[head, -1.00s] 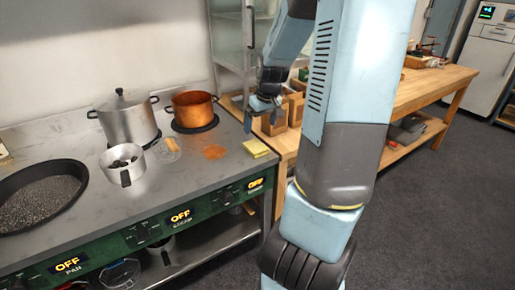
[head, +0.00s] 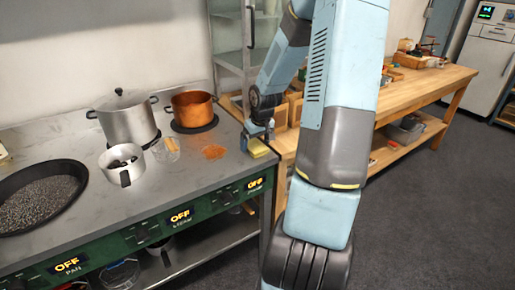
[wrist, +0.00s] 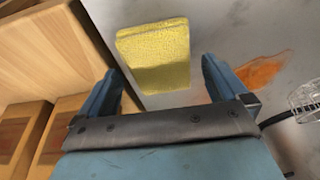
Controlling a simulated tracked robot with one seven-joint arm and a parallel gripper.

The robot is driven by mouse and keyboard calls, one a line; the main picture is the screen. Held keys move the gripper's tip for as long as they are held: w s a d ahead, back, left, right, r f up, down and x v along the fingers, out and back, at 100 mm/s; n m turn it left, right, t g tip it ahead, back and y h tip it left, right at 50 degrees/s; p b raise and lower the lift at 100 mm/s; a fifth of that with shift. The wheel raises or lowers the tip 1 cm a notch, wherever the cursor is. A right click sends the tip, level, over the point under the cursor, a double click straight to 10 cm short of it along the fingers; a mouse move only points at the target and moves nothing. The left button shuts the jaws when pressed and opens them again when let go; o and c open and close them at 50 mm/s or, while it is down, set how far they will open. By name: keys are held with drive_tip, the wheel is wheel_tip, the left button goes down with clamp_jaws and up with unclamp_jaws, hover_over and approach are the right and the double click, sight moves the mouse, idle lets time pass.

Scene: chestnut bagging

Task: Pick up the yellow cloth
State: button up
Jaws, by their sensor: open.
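The yellow cloth (wrist: 156,62) is a folded, textured block lying on the grey counter near its right end. It also shows in the head view (head: 257,148), partly covered by my gripper (head: 258,132). In the wrist view my gripper (wrist: 162,85) is open, with its two blue fingers apart. The cloth lies between and just beyond the fingertips in that view, and nothing is held. I cannot tell whether the fingers touch the cloth or how high they are above the counter.
An orange-brown spill (head: 214,152) lies left of the cloth. Wooden boxes (wrist: 70,133) and a wooden table (head: 440,82) are to the right of the counter.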

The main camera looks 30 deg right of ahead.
drive_tip(key=shift+w+f, duration=0.15)
drive_tip(key=shift+f, duration=0.35)
drive_tip(key=c, duration=1.1)
